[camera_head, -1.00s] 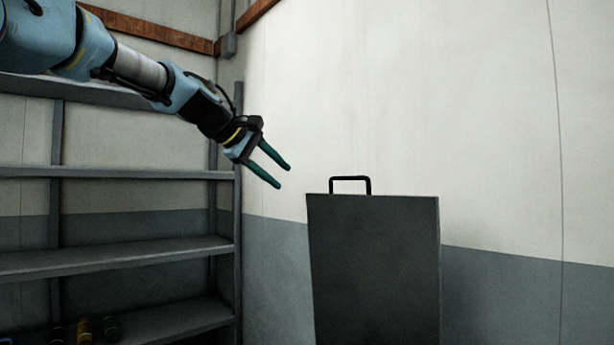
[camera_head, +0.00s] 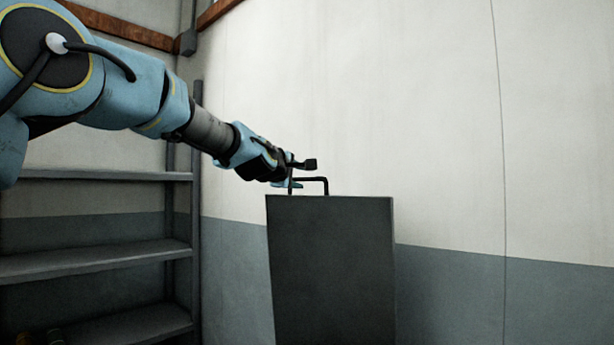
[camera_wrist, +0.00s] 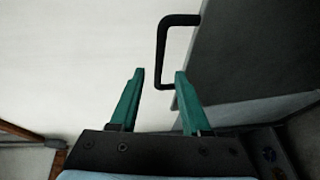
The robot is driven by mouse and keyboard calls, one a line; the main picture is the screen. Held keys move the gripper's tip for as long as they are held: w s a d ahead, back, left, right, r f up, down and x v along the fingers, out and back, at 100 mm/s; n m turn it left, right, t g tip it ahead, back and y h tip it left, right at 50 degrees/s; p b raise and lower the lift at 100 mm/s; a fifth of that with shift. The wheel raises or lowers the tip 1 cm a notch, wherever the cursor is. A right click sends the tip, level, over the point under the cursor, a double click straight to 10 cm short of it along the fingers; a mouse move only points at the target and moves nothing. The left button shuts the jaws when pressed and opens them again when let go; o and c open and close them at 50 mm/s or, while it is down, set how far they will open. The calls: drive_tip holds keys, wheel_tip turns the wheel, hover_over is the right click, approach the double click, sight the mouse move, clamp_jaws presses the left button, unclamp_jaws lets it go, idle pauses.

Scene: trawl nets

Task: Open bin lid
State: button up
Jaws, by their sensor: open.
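The bin (camera_head: 332,265) is a dark grey box standing in the lower middle of the head view. A black bar handle (camera_head: 325,185) rises from its top edge. My gripper (camera_head: 295,186) is at the left end of the handle and partly overlaps it in that view. In the wrist view, my gripper (camera_wrist: 160,74) is open, with two green fingers apart. The handle (camera_wrist: 162,50) lies just beyond the fingertips, its lower end close to the right fingertip. I cannot tell whether they touch. The bin's dark surface (camera_wrist: 255,50) fills the upper right there.
A grey metal shelf rack (camera_head: 95,260) stands at the left, with small items on its bottom shelf. A white and grey wall (camera_head: 450,160) is behind the bin. The space right of the bin looks clear.

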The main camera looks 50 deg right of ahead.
sight(306, 180)
drive_tip(key=shift+p+x, duration=1.8)
drive_tip(key=shift+x, duration=1.8)
clamp_jaws()
